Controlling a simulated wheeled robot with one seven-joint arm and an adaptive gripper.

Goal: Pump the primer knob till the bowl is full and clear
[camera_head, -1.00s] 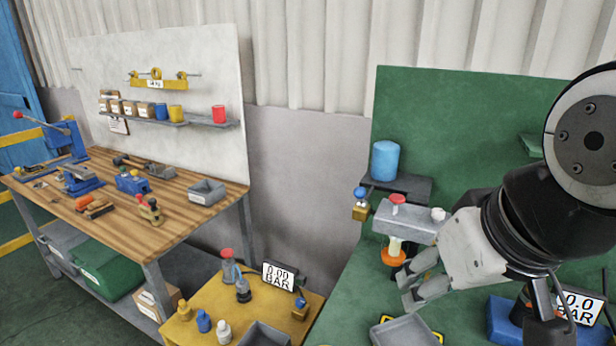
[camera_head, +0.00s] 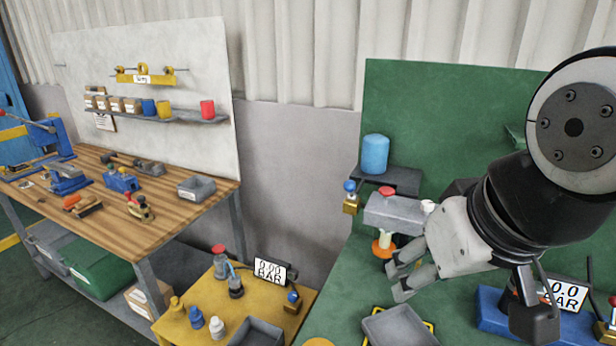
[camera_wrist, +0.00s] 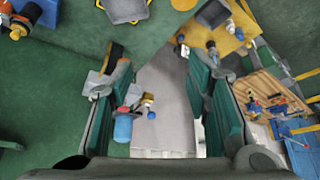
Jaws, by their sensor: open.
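A grey filter head (camera_head: 407,213) stands on the green bench, with a red knob (camera_head: 387,191) and a pale knob (camera_head: 428,206) on top; which one is the primer knob I cannot tell. Below it is a small pale bowl (camera_head: 386,240) with an orange part (camera_head: 382,250) at its base. The bowl is partly hidden by my gripper, and its fill and clearness are too small to judge. My gripper (camera_head: 397,280) is open, in front of and below the head, its fingers pointing left. In the wrist view nothing shows held between the fingers (camera_wrist: 160,80).
A blue canister (camera_head: 375,154) stands on a dark shelf behind, with a blue-topped brass valve (camera_head: 350,196) beside it. A grey tray (camera_head: 398,328) lies in front. A gauge reading 0.0 BAR (camera_head: 565,294) is at right. A yellow table (camera_head: 200,290) and wooden bench (camera_head: 160,215) stand left.

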